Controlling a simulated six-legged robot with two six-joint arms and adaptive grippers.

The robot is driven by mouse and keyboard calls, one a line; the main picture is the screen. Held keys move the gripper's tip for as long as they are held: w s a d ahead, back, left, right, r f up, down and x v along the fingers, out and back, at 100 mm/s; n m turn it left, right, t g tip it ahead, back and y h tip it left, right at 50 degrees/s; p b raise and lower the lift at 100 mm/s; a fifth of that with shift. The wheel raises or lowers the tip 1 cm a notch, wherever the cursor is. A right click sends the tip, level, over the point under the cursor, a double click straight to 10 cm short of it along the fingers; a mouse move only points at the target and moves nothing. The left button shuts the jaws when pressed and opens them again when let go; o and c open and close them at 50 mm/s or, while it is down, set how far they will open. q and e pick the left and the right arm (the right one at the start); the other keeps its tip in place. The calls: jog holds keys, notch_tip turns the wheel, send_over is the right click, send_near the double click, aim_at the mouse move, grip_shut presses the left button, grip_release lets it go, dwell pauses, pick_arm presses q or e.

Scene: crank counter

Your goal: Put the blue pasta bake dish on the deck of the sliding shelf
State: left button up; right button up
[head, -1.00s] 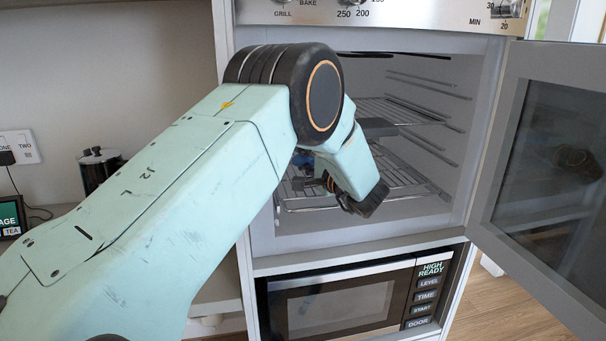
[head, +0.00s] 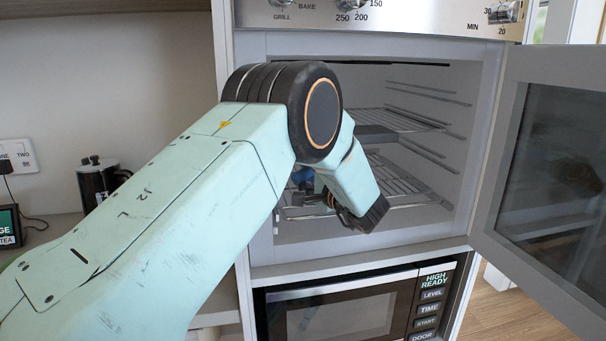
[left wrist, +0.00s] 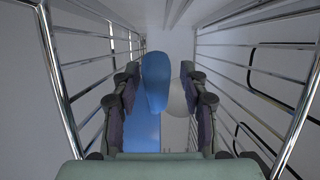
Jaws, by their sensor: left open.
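My left gripper (head: 352,212) reaches into the open oven, at the lower wire rack. In the left wrist view its two fingers (left wrist: 160,75) are open, one on each side of a rounded blue piece (left wrist: 156,80), which looks like a handle of the blue dish. A flatter blue surface (left wrist: 141,132) shows behind and below it. I cannot tell whether the fingers touch it. In the head view only a small blue patch (head: 303,176) shows beside my arm, which hides the rest. I cannot make out the sliding shelf's deck for sure. My right gripper is not in view.
The oven has a lower rack (head: 405,183) and an upper rack (head: 408,118) with a grey slab (head: 376,134). Its door (head: 545,185) stands open at right. A microwave (head: 340,315) is below. Wire side rails (left wrist: 85,75) run close beside the gripper. A dark canister (head: 97,182) stands at left.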

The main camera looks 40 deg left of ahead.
pick_arm(q)
jog(key=p+v, duration=0.1)
jog(key=v, duration=0.9)
jog(key=shift+s+d+r, duration=0.1)
jog(key=shift+d, duration=0.3)
jog(key=shift+s+d, duration=0.25)
jog(key=shift+d, duration=0.3)
